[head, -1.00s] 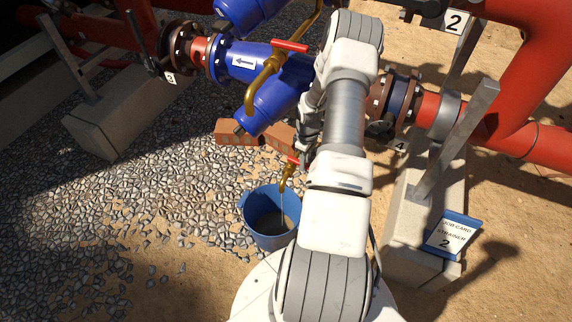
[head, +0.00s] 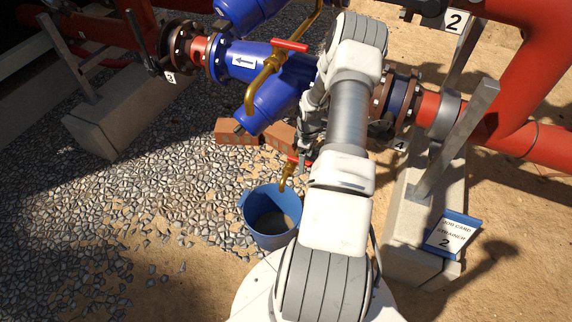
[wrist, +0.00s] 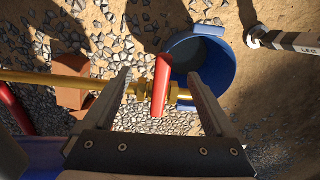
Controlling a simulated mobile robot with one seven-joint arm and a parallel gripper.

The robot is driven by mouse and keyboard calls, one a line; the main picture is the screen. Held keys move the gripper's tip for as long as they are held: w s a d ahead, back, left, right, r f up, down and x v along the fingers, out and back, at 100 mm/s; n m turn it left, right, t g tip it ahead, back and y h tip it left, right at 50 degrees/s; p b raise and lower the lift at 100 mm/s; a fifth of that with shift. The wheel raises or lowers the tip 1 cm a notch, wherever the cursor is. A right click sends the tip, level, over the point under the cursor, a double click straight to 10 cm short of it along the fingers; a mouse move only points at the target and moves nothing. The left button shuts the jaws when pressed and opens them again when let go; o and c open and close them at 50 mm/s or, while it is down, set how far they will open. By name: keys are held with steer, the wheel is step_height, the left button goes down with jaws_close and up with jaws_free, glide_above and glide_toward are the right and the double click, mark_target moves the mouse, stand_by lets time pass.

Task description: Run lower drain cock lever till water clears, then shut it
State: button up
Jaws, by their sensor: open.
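The lower drain cock's red lever (wrist: 161,84) lies crosswise to its brass pipe (wrist: 190,95) in the wrist view. My gripper (wrist: 159,75) is open, with one finger on each side of the lever and a gap at both sides. In the head view the lever (head: 298,161) shows only partly beside my arm, and my gripper is mostly hidden there. The brass spout (head: 285,182) points down over the blue bucket (head: 262,238). No water stream shows below it. The bucket holds dark greyish liquid, and its rim also shows in the wrist view (wrist: 178,47).
An upper brass pipe with another red lever (head: 290,46) runs beside the blue strainer body (head: 262,104). Bricks (head: 237,132) lie under it. A concrete plinth (head: 402,235) with a job card (head: 453,234) stands right of my arm. Gravel at left is open.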

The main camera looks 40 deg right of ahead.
mark_target(307, 162)
steer(key=shift+r, duration=0.1)
step_height(307, 162, up, 7)
steer(key=p, duration=0.5)
steer(key=shift+r, duration=0.2)
steer(key=s+d+r+p, duration=0.3)
steer(key=s+r+p, duration=0.2)
steer(key=s+r, duration=0.5)
steer(key=shift+s+d+r+p, duration=0.2)
steer(key=shift+s+d+p, duration=0.15)
steer(key=shift+s, duration=0.2)
